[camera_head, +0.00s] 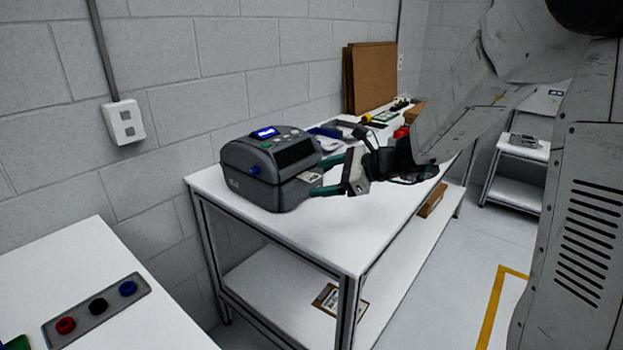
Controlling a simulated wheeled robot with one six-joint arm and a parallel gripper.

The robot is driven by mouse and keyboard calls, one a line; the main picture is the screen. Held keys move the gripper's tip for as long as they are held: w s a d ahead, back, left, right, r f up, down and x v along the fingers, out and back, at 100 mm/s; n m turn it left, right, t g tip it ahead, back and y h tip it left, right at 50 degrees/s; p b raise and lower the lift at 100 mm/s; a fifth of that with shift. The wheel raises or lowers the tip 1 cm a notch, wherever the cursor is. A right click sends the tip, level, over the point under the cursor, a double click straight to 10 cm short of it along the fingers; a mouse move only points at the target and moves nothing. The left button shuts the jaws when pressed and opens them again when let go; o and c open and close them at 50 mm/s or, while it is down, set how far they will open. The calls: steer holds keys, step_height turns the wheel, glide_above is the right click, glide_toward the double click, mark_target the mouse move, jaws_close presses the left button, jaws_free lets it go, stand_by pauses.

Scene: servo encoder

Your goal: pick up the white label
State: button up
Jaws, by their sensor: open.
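A small white label (309,176) with dark print sticks out of the front of the dark grey label printer (262,180). The printer stands on the white table and has a lit blue display on top. My gripper (325,175) is open, its two green fingers at the printer's right side, one higher and one lower, with the label's end near or between them. I cannot tell whether a finger touches the label.
The white table (330,235) has a lower shelf with a brown item (338,300). Cardboard sheets (370,78) lean on the wall behind several small items. Bare floor lies to the right.

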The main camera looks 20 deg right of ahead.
mark_target(312, 177)
steer(key=w+d+f+m+t+h, duration=0.2)
steer(key=w+d+f+m+t, duration=0.2)
steer(key=w+d+f+m, duration=0.3)
steer(key=shift+m, duration=0.3)
steer(key=x, duration=0.5)
steer(key=r+x, duration=0.1)
steer(key=x, duration=0.2)
steer(key=shift+w+d, duration=0.15)
steer(key=shift+w, duration=0.4)
steer(key=shift+r, duration=0.1)
steer(key=c, duration=1.1)
